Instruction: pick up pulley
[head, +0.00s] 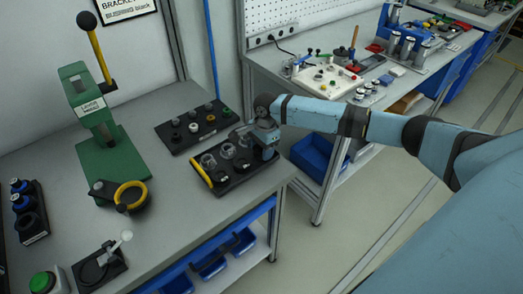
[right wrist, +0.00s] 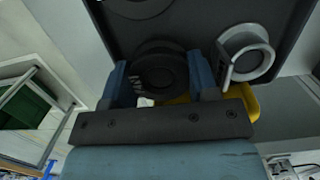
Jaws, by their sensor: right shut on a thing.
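My right gripper (head: 264,143) is at the right end of a black tray (head: 232,186) with a yellow handle, on the grey workbench. In the right wrist view its two blue fingers stand on either side of a black round pulley (right wrist: 160,72) and are shut on it. The pulley appears still at the tray's level; whether it touches the tray I cannot tell. In the head view the gripper mostly hides it. A grey ring-shaped part (right wrist: 247,55) lies beside it in the right wrist view. My left gripper is not in view.
A second black tray (head: 183,142) with small parts lies behind the first. A green press (head: 95,140) stands to the left, with a black part with a yellow ring (head: 130,196) before it. A blue bin (head: 312,156) is under the neighbouring bench. The bench's front right is clear.

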